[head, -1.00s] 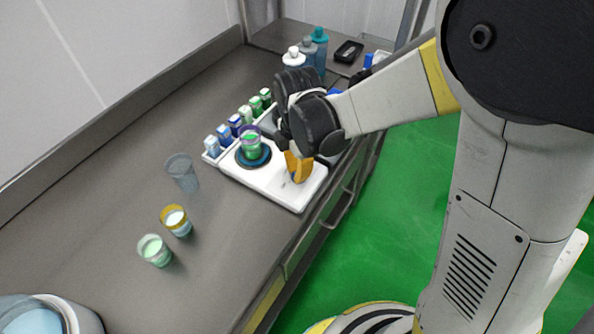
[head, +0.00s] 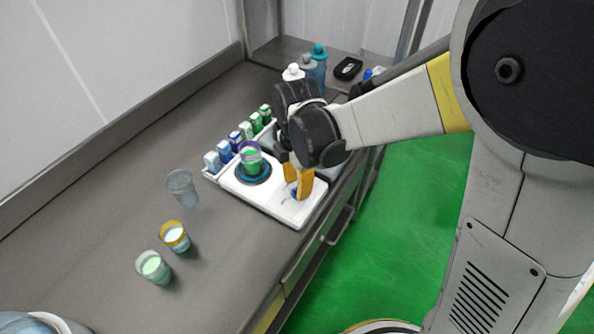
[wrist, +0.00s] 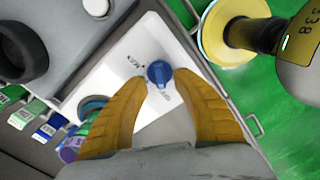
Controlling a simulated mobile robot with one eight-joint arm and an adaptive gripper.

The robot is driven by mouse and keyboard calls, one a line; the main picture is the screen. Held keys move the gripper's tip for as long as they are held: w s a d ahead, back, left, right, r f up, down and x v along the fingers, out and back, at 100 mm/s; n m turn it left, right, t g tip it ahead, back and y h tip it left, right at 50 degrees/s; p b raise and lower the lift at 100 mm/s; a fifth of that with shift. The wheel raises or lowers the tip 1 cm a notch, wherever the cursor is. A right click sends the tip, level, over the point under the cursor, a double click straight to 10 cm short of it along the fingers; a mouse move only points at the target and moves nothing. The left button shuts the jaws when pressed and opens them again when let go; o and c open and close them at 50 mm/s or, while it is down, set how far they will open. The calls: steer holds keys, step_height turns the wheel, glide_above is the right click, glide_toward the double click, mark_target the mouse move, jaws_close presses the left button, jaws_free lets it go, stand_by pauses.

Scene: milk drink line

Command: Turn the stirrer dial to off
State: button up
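The stirrer is a white flat unit (head: 262,199) on the bench, with a round dark blue plate (head: 240,173) at its left. A purple-rimmed cup of green liquid (head: 251,160) stands on the plate. The blue stirrer dial (wrist: 159,73) is on the white top, with printed marks around it; one reads like MAX, and another below the dial is hard to read. My gripper (wrist: 160,84) is open, its yellow fingers on either side of the dial in the wrist view with gaps showing. In the head view my gripper (head: 297,182) is over the dial's end and mostly hides the dial.
An empty clear cup (head: 182,188), a yellow-rimmed cup (head: 175,237) and a cup of green liquid (head: 153,267) stand left on the bench. Several small cartons (head: 236,141) line the stirrer's back. Bottles (head: 293,73) and a black tray (head: 348,68) are behind.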

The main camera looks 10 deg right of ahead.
step_height(320, 180, up, 11)
steer(key=shift+f, duration=0.15)
steer(key=shift+s+d, duration=0.1)
stand_by(0.3)
steer(key=s+d+r+m+t, duration=0.1)
steer(key=s+d+m+t, duration=0.2)
steer(key=m, duration=0.8)
steer(key=s+d+r+m+t, duration=0.2)
steer(key=s+d+m+t, duration=0.2)
steer(key=s+d+m, duration=0.3)
steer(key=d+m, duration=0.3)
steer(key=m, duration=0.1)
steer(key=shift+s+d, duration=0.25)
steer(key=shift+d, duration=0.15)
